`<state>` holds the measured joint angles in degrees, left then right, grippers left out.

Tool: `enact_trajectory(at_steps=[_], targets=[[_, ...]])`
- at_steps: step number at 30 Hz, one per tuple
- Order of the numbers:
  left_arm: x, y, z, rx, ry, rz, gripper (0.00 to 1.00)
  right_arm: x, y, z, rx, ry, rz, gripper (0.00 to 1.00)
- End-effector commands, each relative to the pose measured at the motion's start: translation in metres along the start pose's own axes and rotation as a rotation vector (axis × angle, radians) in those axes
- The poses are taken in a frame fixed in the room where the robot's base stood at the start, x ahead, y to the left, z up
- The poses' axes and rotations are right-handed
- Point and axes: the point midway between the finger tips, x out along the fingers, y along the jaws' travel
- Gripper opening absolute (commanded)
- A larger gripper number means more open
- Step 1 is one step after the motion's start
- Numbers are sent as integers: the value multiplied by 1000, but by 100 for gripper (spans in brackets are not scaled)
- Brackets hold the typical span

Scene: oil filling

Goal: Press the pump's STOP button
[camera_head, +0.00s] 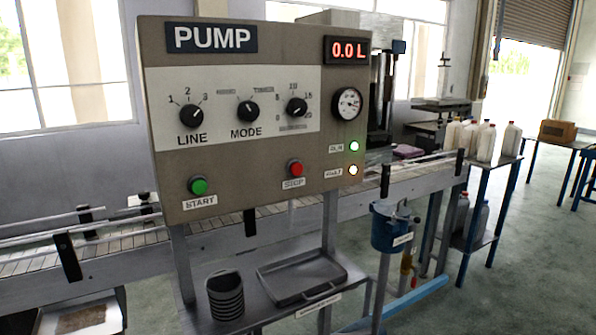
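The pump panel (232,150) is a beige box facing me, labelled PUMP at its top. The red STOP button (295,168) sits low on the panel, right of its middle, above a STOP label. The green START button (199,186) is at the lower left of the panel. The red display (347,50) reads 0.0 L. Neither of my grippers shows in this view, and nothing covers the STOP button.
A conveyor (110,250) runs behind the panel. Below the panel, a shelf holds a dark tray (300,276) and a stack of dark cups (226,295). A blue bucket (390,232) hangs at the right. White jugs (486,142) stand on a table farther right. The space before the panel is clear.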

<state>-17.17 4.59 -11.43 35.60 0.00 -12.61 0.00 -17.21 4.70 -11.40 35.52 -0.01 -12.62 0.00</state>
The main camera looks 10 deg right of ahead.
Motion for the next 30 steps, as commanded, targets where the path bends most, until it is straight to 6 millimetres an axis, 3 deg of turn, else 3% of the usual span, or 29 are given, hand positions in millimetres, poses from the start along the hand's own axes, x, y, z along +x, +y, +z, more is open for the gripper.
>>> enact_trajectory(at_steps=[1,5,30], targets=[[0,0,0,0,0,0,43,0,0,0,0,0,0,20],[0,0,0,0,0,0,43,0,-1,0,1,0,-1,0],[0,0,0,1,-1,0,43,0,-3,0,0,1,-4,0]])
